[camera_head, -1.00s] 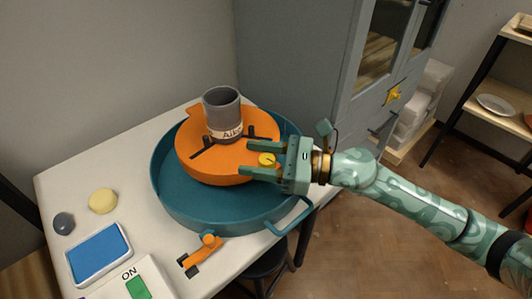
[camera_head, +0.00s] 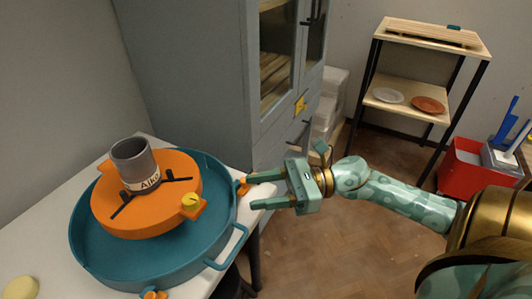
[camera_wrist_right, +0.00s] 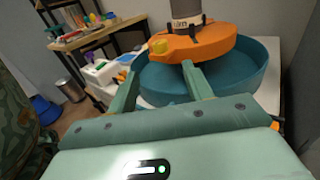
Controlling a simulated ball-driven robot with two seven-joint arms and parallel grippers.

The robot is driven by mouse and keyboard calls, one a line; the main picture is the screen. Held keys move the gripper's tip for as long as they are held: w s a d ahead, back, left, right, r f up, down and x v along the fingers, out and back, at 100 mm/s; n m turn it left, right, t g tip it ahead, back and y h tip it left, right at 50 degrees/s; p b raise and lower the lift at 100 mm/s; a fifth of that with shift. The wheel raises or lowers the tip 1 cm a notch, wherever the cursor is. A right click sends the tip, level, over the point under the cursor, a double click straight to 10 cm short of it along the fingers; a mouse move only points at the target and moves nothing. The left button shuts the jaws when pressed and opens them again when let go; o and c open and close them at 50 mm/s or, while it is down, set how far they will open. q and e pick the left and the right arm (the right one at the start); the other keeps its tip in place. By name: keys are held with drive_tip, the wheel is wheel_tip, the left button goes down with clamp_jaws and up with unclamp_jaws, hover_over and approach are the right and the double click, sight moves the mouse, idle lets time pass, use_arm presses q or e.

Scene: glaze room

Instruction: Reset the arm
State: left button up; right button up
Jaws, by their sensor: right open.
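My right gripper (camera_head: 256,191) is open and empty in the head view, just right of the teal basin (camera_head: 100,262). Its fingers point left toward the basin's rim. In the right wrist view the open fingers (camera_wrist_right: 158,88) reach toward the basin (camera_wrist_right: 248,82). An orange round plate (camera_head: 115,212) with a yellow knob (camera_head: 190,200) sits in the basin. A grey cup (camera_head: 134,160) with a lettered band stands upright on the plate between dark clamps. My left gripper is not in view.
The basin stands on a white table (camera_head: 35,225) with a yellow sponge (camera_head: 20,288) at its front left. A grey cabinet (camera_head: 195,80) stands behind. A shelf (camera_head: 420,110) with plates and a red bin (camera_head: 465,170) stand at the right. Floor between is clear.

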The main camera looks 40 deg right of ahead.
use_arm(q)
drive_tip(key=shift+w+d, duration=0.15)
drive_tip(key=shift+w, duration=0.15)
